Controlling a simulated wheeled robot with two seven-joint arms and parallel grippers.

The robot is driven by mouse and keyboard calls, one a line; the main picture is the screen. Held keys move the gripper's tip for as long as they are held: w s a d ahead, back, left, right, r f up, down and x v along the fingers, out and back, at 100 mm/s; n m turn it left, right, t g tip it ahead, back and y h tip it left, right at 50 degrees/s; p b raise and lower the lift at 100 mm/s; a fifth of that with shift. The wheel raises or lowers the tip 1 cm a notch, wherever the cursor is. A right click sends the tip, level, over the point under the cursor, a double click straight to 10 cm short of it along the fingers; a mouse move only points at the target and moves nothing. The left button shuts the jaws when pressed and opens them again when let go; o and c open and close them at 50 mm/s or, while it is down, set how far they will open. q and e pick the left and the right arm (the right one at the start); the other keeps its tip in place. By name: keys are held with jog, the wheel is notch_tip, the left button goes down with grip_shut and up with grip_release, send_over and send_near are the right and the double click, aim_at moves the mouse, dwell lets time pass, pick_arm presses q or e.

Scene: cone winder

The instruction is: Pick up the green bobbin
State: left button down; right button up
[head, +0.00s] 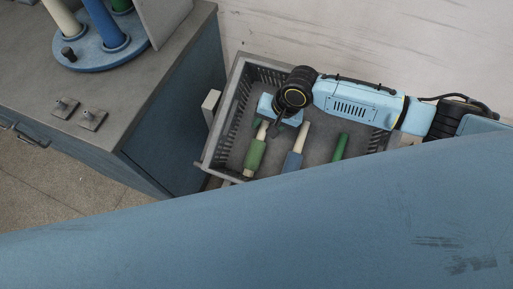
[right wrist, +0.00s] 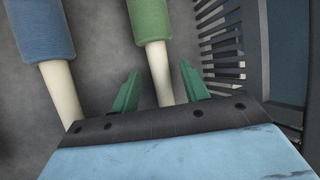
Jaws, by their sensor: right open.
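The green bobbin (head: 254,156), green yarn on a cream tube, lies in the grey crate (head: 222,126), at the left of a row of bobbins. In the right wrist view its green body (right wrist: 150,20) is at the top, and its bare cream tube (right wrist: 160,72) runs down between my fingers. My right gripper (head: 275,129) reaches into the crate over the tube end. Its two green fingers (right wrist: 160,82) are spread on either side of the tube with gaps. My left gripper is out of view.
A blue bobbin (head: 292,160) lies beside the green one, close in the right wrist view (right wrist: 43,27). A darker green bobbin (head: 340,147) lies further right. The crate's slatted wall (right wrist: 221,35) is near the right finger. A cabinet (head: 120,90) with a round blue bobbin stand (head: 85,58) is at left.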

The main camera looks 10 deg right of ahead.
jog(key=shift+f, duration=0.15)
jog(key=shift+c, duration=0.5)
grip_shut()
